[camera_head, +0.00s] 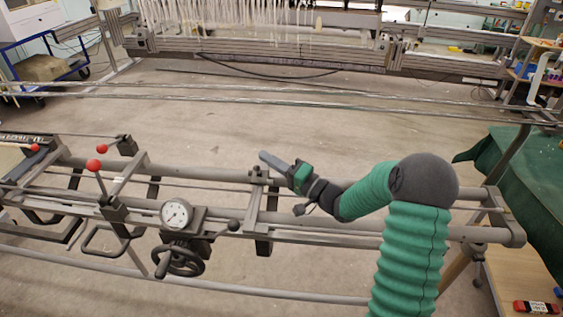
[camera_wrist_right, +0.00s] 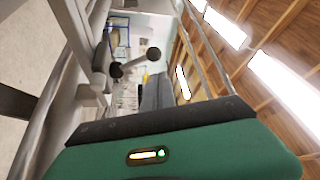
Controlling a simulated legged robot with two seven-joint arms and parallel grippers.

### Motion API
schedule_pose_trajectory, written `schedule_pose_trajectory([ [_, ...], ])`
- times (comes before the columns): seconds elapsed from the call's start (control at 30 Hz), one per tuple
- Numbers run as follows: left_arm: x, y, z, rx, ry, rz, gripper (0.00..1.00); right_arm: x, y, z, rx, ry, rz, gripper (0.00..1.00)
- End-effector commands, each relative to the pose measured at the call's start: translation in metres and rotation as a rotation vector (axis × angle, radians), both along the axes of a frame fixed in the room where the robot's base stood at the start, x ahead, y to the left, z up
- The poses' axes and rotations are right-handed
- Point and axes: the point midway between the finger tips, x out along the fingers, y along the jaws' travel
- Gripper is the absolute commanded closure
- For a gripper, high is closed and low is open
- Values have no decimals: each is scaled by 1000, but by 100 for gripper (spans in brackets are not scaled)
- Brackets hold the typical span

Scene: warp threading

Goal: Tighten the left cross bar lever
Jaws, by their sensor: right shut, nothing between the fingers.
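My right gripper (camera_head: 264,156) comes in from the right, shut and empty, with its tip just above the rear rail near a dark clamp block (camera_head: 262,178). In the right wrist view its grey fingers (camera_wrist_right: 158,92) are together, with a black-knobbed lever (camera_wrist_right: 135,62) beside them, apart from them. A red-knobbed lever (camera_head: 93,165) stands upright farther left. I cannot tell which is the left cross bar lever. My left gripper is not in view.
The long grey rails (camera_head: 350,222) cross the picture. A round dial gauge (camera_head: 177,213) and a black handwheel (camera_head: 180,262) are on the front rail. A green cloth (camera_head: 535,175) hangs at the right. The floor behind the rails is mostly clear.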

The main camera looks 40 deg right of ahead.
Motion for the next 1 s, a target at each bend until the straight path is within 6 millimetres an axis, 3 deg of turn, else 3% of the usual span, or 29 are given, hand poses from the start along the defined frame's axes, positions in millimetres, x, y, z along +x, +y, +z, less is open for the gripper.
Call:
schedule_pose_trajectory([
  [0.2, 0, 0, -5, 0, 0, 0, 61, -10, 13, -7, 0, -2, -2, 100],
  [0.5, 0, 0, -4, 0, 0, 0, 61, -11, 14, -7, 0, -1, -1, 100],
  [0.77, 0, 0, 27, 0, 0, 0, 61, -18, 22, -6, 4, 1, 1, 100],
  [1.0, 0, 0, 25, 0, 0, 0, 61, -19, 23, -13, -1, -2, 0, 100],
])
